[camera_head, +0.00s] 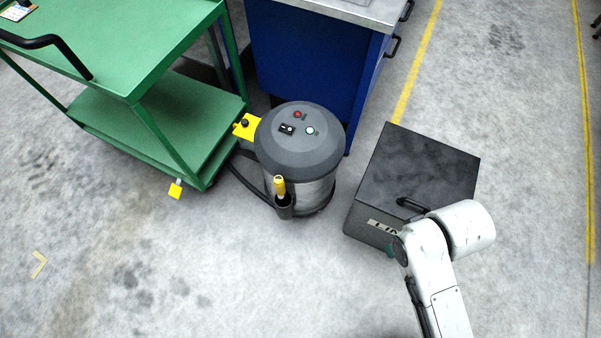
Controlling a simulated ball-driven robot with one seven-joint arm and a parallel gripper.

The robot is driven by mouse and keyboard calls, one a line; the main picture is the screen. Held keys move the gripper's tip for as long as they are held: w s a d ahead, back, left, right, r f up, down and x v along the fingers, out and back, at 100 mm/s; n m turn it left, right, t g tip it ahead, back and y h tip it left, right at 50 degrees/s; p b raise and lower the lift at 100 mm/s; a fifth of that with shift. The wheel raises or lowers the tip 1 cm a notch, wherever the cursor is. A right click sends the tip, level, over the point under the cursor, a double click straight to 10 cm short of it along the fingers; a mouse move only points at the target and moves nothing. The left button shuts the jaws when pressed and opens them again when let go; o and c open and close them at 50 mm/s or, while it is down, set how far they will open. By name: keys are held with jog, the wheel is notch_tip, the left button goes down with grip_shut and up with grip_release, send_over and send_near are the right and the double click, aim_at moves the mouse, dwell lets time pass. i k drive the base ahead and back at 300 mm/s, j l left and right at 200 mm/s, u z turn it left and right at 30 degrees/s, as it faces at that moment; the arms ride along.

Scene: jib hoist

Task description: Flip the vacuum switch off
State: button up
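The vacuum (302,165) stands upright on the floor in the middle of the view, a metallic drum with a dark grey domed lid (300,151). On the lid is a small black switch plate (287,129) with white marks; its setting is too small to tell. A red button (297,114) sits behind it and a pale round button or lamp (310,131) to its right. Links of my white arm show at the lower right, apart from the vacuum. I cannot make out my gripper's fingers.
A green cart (166,121) stands left of the vacuum, close to it. A blue cabinet (309,60) is behind. A black box (421,168) is on the right, beside my arm. A yellow-handled tool (279,186) stands at the vacuum's front. The floor in front is clear.

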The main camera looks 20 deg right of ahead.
aim_at(287, 129)
jog(key=i+j+u, duration=0.1)
jog(key=i, duration=0.3)
jog(key=i+j, duration=0.3)
jog(key=i+j+u, duration=0.15)
jog(key=i, duration=0.3)
